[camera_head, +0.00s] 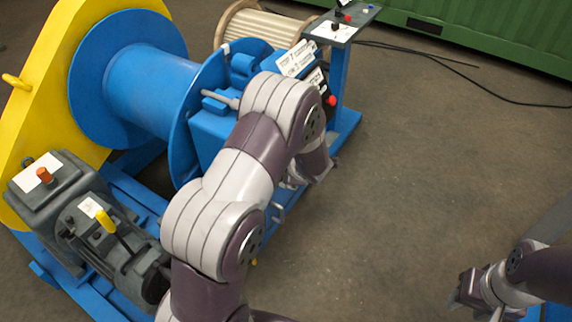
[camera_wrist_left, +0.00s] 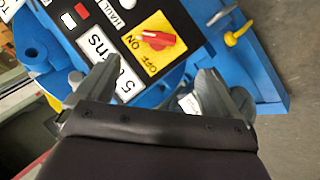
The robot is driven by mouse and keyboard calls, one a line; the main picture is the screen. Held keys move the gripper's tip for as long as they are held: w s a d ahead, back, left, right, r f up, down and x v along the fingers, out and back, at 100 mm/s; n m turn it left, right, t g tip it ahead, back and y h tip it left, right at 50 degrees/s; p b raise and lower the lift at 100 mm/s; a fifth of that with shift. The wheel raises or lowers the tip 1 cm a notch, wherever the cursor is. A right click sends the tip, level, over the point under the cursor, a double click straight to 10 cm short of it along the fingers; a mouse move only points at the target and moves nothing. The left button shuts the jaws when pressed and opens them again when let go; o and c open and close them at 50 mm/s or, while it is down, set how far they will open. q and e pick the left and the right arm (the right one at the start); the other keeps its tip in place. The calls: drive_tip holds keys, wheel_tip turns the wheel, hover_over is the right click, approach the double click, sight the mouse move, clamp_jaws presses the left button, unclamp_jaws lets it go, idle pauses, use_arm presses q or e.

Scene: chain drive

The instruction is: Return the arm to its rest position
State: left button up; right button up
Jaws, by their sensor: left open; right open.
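My left arm reaches from the bottom of the head view over the blue winch frame, and its gripper (camera_head: 318,176) is partly hidden behind its own forearm. In the left wrist view, the left gripper (camera_wrist_left: 158,78) is open with its two fingers apart and nothing between them. Beyond the fingers is a control panel with a red rotary switch (camera_wrist_left: 158,40) on a yellow OFF/ON plate and a "5 tons" label (camera_wrist_left: 128,84). My right gripper (camera_head: 466,292) is open and empty at the lower right of the head view, over the floor.
A blue winch drum (camera_head: 140,85) with a yellow guard (camera_head: 50,65) stands at left. A grey gearbox (camera_head: 60,190) with levers is below it. A control stand (camera_head: 343,30), a rope spool (camera_head: 262,30) and a green container (camera_head: 500,30) are behind. Open floor lies at right.

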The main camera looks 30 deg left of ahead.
idle(0.3)
use_arm(q)
drive_tip(key=s+d+r+m+g+h+p, duration=0.1)
drive_tip(key=s+d+m+h, duration=0.2)
drive_tip(key=d+m, duration=0.25)
drive_tip(key=s+d+m+g+h+p, duration=0.1)
drive_tip(key=s+d+m+h, duration=0.2)
drive_tip(key=d+m, duration=0.3)
drive_tip(key=s+a+r+m+g+p, duration=0.1)
drive_tip(key=s+r+m+p, duration=0.4)
drive_tip(key=s+r+m, duration=0.7)
drive_tip(key=s+r+g, duration=0.1)
drive_tip(key=s+r, duration=0.2)
drive_tip(key=shift+s, duration=0.25)
